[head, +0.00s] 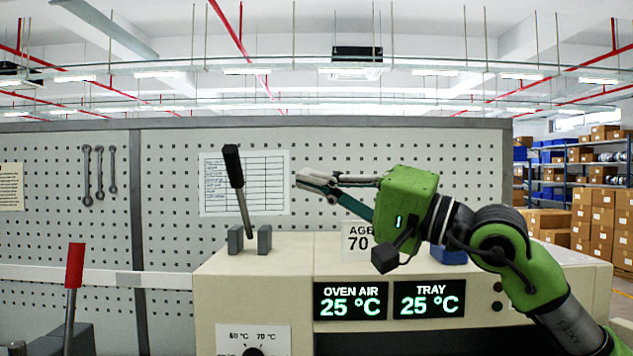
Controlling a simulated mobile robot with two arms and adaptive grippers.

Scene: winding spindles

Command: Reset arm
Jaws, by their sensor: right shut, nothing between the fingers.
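My right arm, green and black, reaches in from the right side of the head view. Its gripper (306,181) points left above the beige oven top and is shut with nothing between the fingers. A black-handled lever (234,168) stands between two grey blocks on the oven, tilted slightly left at the top. The fingertips are to the right of its handle, with a visible gap in the picture. My left gripper is not in view.
The beige oven (250,290) shows an oven air display (350,301) and a tray display (429,299), both 25 °C. A sign (358,240) is partly hidden behind my gripper. A red-handled lever (75,266) stands at left. A pegboard wall (165,175) rises behind.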

